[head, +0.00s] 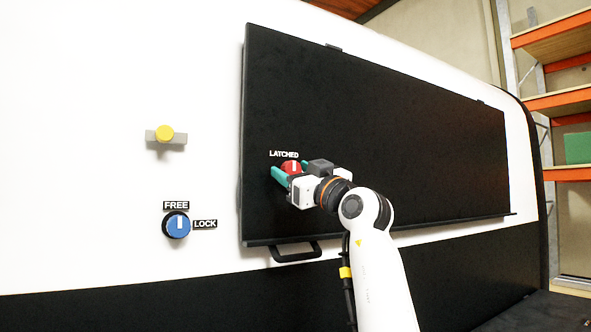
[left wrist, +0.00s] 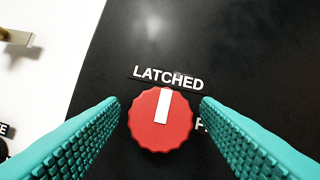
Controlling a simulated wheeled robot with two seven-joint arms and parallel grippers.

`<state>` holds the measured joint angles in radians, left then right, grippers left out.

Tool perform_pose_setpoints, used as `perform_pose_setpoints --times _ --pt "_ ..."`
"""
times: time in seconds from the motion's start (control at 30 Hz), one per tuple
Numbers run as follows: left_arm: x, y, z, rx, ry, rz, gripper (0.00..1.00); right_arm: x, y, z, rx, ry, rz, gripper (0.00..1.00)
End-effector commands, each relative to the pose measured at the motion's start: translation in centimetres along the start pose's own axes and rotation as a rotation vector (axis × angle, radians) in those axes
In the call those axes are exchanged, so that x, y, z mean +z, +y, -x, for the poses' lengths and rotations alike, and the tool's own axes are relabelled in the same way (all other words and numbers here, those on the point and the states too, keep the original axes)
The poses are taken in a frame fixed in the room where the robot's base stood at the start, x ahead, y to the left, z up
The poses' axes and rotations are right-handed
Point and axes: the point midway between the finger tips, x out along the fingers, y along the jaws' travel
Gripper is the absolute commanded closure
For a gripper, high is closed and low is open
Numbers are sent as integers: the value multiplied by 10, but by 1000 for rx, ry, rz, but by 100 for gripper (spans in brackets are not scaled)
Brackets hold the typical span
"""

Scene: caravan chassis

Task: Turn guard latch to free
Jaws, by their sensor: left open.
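A red scalloped knob (head: 291,166) with a white bar sits on the black panel, under the word LATCHED (head: 284,154). In the left wrist view the red knob (left wrist: 160,131) has its white bar pointing up at LATCHED (left wrist: 168,78). A second label (left wrist: 202,125) at its right shows only an F; the right finger hides the rest. My left gripper (left wrist: 161,103) is open, its teal fingers to either side of the knob. Clear contact with it cannot be told. My right gripper is not in view.
A blue knob (head: 177,225) with FREE and LOCK labels is on the white wall at lower left, its white mark pointing up at FREE. A yellow-knobbed grey bar (head: 165,134) is above it. A black handle (head: 296,254) juts below the panel. Shelving (head: 563,103) stands at right.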

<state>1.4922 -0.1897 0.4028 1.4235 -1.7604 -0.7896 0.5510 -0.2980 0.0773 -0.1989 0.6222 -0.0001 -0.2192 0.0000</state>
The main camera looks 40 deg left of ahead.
Motion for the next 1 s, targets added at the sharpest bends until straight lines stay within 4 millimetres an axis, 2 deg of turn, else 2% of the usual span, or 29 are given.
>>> perform_pose_setpoints --times 0.1,0.37,0.67,1.0 --pt "0 0 0 0 0 0 44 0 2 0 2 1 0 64" --pt "0 0 0 -1 0 0 87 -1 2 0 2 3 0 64" --pt "0 0 1 -13 -1 -28 87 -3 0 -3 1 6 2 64" --pt "0 2 1 -93 -4 -221 87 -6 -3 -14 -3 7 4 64"
